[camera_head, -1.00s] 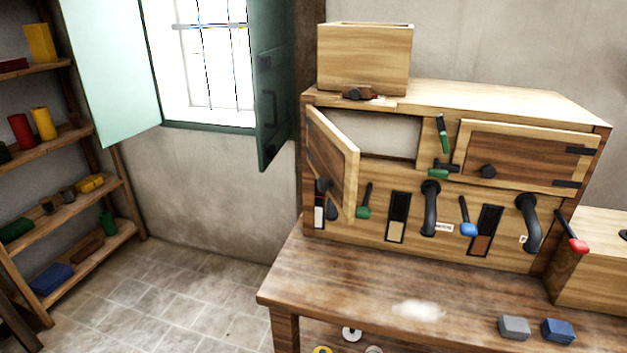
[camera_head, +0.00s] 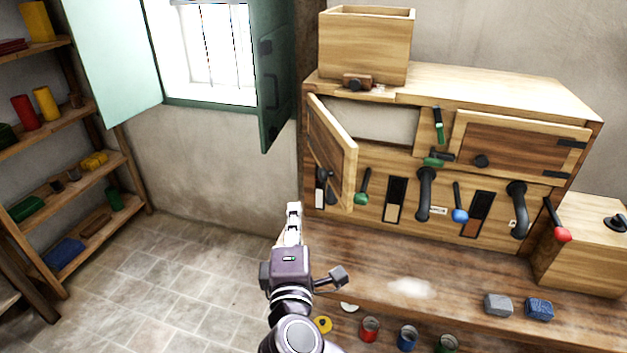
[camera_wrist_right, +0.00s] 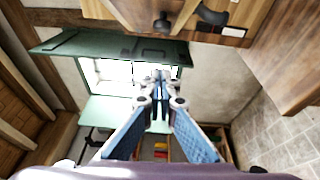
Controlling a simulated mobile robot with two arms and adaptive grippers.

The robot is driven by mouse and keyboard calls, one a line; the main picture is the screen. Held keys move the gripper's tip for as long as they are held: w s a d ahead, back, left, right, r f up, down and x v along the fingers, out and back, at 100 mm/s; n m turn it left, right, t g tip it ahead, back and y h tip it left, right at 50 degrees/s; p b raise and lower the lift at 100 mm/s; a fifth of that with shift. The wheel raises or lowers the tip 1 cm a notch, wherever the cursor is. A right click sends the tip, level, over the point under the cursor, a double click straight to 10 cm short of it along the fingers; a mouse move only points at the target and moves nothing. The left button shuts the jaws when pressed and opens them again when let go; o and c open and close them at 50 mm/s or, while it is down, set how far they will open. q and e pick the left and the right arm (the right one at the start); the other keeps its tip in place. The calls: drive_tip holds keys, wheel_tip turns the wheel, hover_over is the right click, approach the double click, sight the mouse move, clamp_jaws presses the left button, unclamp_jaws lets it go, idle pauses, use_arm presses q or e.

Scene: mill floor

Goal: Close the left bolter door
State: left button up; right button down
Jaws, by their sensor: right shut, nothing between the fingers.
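The left bolter door (camera_head: 331,153) is a wooden panel on the front of the wooden bolter cabinet (camera_head: 450,84). It stands open, swung outward from its left edge, and the pale opening (camera_head: 378,128) beside it is uncovered. The right bolter door (camera_head: 520,146) is shut. My right gripper (camera_head: 293,208) is shut and empty, in front of and below the left door, apart from it. In the right wrist view the fingertips (camera_wrist_right: 157,77) are together, and a dark knob (camera_wrist_right: 161,24) on a wooden panel shows above them. My left gripper is out of view.
The workbench (camera_head: 350,254) runs under the cabinet, with a grey block (camera_head: 497,305) and a blue block (camera_head: 539,309) at its right. A green shutter (camera_head: 273,75) hangs open left of the cabinet. Levers line the cabinet front. The tiled floor at left is clear.

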drive_tip(key=w+d+p, duration=0.3)
drive_tip(key=w+p, duration=0.1)
drive_tip(key=w, duration=0.6)
drive_tip(key=shift+d+p, duration=0.3)
drive_tip(key=shift+p, duration=0.1)
drive_tip(key=shift+w+a, duration=0.1)
